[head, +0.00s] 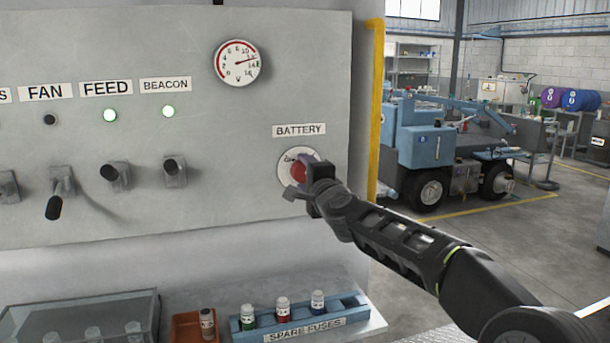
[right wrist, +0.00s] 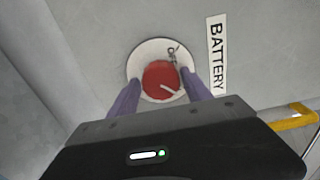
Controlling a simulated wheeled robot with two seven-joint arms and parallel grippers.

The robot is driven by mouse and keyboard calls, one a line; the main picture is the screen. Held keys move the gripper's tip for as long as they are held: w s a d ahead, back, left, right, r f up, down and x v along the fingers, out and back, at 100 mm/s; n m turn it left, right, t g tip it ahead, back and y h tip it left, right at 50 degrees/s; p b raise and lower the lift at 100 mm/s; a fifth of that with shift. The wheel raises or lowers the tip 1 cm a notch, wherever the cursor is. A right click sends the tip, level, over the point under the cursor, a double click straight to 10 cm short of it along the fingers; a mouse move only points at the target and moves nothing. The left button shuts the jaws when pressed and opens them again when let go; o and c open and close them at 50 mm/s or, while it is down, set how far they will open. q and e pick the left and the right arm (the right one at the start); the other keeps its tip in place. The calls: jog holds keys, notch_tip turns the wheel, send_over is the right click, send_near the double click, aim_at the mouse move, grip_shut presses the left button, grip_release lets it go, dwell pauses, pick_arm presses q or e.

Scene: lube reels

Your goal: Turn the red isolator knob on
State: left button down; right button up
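The red isolator knob (head: 299,171) sits on a round white plate under the BATTERY label on the grey panel. In the right wrist view the red knob (right wrist: 161,80) shows a white pointer mark, and lettering that looks like OFF is on the plate's upper right edge. My right gripper (head: 303,178) is at the knob and partly covers it in the head view. Its two purple fingers (right wrist: 162,76) stand on either side of the knob, with small gaps seeming to show between fingers and knob. My left gripper is not in view.
A round gauge (head: 237,63) is above left of the knob. A spare fuses rack (head: 300,318) is on the ledge below. A yellow post (head: 375,110) edges the panel's right side.

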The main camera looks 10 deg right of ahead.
jog(key=shift+o, duration=1.2)
jog(key=s+b, duration=0.2)
jog(key=s, duration=0.5)
jog(key=shift+s+d, duration=0.25)
jog(key=shift+s, duration=0.15)
